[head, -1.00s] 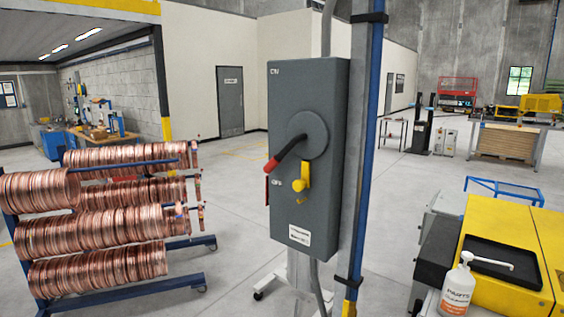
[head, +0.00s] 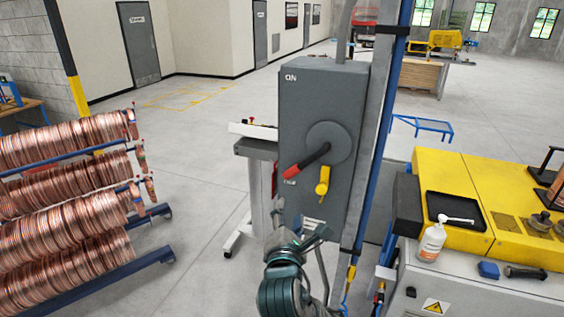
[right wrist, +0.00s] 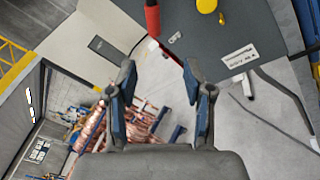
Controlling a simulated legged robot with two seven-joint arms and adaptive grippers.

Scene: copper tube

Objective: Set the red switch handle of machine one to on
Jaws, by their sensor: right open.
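The grey switch box (head: 300,105) stands upright on a post, with ON printed at its top left. Its black switch handle with a red tip (head: 291,172) points down and left from the round hub (head: 327,143). A yellow lever (head: 323,181) hangs just below the hub. In the right wrist view the gripper (right wrist: 160,85) is open and empty, and the red handle tip (right wrist: 152,18) is beyond the fingers, near the top. My left gripper is not in view.
A rack of copper coils (head: 70,230) stands at the left. A blue pipe (head: 383,120) runs beside the box. At the right is a yellow machine (head: 470,185) with a white pump bottle (head: 432,240). Open floor (head: 205,190) lies between rack and box.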

